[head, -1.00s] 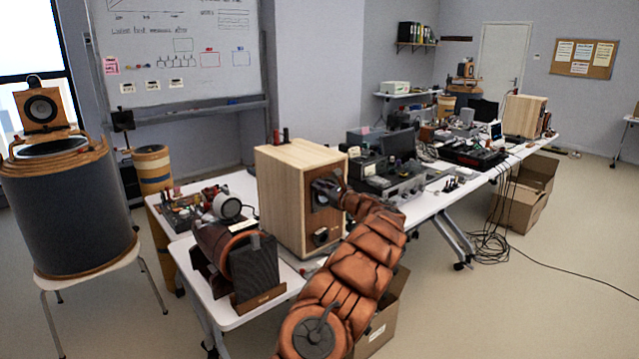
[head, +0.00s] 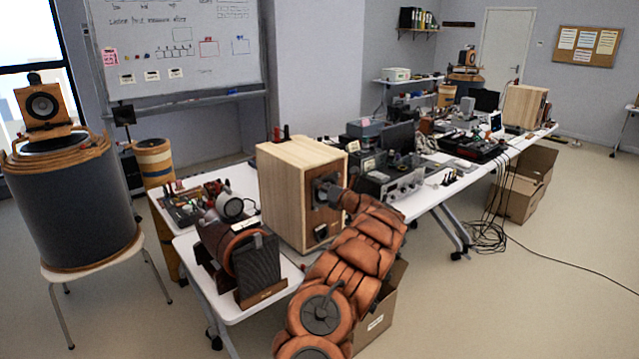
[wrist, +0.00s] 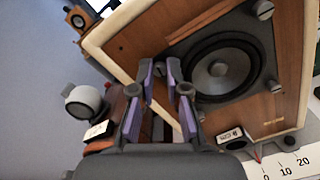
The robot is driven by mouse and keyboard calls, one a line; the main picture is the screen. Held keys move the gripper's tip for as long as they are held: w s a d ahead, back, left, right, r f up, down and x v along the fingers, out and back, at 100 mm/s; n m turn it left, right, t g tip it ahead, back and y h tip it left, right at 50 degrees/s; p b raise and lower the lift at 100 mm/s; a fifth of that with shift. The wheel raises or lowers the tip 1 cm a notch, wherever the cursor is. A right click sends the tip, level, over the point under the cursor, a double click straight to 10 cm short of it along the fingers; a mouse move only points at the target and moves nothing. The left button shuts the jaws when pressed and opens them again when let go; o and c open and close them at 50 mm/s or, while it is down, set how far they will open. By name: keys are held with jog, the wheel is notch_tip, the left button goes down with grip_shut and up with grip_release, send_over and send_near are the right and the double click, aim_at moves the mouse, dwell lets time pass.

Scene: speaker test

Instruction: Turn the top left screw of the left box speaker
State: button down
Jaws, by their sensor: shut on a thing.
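The left box speaker (head: 283,203) is a pale wooden box standing on the near white table, its brown front facing right. My arm reaches its front from the right, with my gripper (head: 326,192) at the upper driver. In the wrist view, the speaker's dark round driver (wrist: 220,68) has a grey frame with large slotted screws, one at its upper right (wrist: 264,9) and one at its lower right (wrist: 273,87). My gripper (wrist: 160,69) has its purple-padded fingers closed at the frame's left corner, on a grey screw largely hidden between the tips.
A dark small speaker (head: 255,268) stands on the near table corner, close to my arm. Electronics (head: 392,180) crowd the table behind the box. Another box speaker (head: 525,105) stands farther right. An open carton (head: 380,315) is below my arm.

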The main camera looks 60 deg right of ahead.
jog(key=shift+w+f+m+p, duration=0.1)
jog(key=shift+m+p, duration=0.35)
jog(key=shift+m, duration=0.65)
jog(key=shift+a, duration=0.1)
jog(key=c, duration=1.2)
grip_release()
jog(key=v, duration=1.2)
